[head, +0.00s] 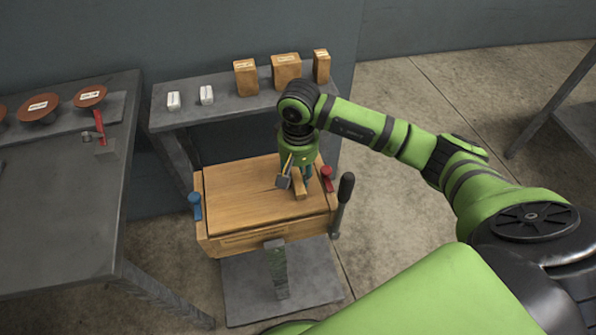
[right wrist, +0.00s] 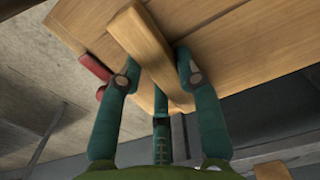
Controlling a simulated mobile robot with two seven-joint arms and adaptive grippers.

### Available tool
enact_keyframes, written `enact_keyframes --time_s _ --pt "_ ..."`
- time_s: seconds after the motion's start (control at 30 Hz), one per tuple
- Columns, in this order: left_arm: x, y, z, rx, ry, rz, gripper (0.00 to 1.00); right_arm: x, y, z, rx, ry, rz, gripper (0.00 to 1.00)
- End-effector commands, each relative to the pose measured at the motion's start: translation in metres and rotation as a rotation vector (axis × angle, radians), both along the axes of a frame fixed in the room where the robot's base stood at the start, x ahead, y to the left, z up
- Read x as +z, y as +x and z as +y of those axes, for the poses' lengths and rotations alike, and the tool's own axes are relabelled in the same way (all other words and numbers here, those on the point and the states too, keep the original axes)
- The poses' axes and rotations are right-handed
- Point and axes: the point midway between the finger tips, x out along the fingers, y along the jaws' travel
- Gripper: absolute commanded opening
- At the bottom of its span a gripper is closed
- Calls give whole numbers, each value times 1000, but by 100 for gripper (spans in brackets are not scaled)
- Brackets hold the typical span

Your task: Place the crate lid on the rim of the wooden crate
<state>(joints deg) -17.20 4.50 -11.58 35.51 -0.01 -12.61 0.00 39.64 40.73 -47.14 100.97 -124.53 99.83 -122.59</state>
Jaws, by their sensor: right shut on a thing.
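The crate lid (head: 240,187) is a flat light-wood panel with a bar handle (right wrist: 150,45) on top. It lies over the top of the wooden crate (head: 268,238), whose front wall shows below it. I cannot tell whether the lid rests fully on the rim or hovers just above it. My right gripper (head: 299,181) is above the lid's right part. In the right wrist view its teal fingers (right wrist: 158,65) are shut on the bar handle, on either side of it. My left gripper is not in view.
A blue clamp (head: 195,204), a red clamp (head: 327,178) and a black-handled lever (head: 344,190) flank the crate. Behind stands a grey bench (head: 225,110) with wooden blocks (head: 286,70) and white pieces (head: 206,95). A grey table (head: 55,215) is on the left.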

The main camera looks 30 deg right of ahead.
Motion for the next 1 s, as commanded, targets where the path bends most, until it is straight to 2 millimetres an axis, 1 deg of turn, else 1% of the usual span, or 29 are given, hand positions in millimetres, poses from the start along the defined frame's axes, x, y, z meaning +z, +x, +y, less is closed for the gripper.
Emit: enact_keyframes --time_s 0.07,0.27,0.67,0.7,0.73,1.0 --pt "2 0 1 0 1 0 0 -5 0 1 1 3 -1 0" --pt "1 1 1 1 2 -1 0 -6 1 0 1 2 -4 0" --pt "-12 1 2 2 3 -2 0 -15 1 0 1 1 -4 0" --pt "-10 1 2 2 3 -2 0 -15 0 0 0 -1 -2 46" --pt "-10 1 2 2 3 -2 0 -14 0 0 0 -1 -2 58" --pt "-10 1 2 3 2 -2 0 -14 0 0 1 0 -1 58"
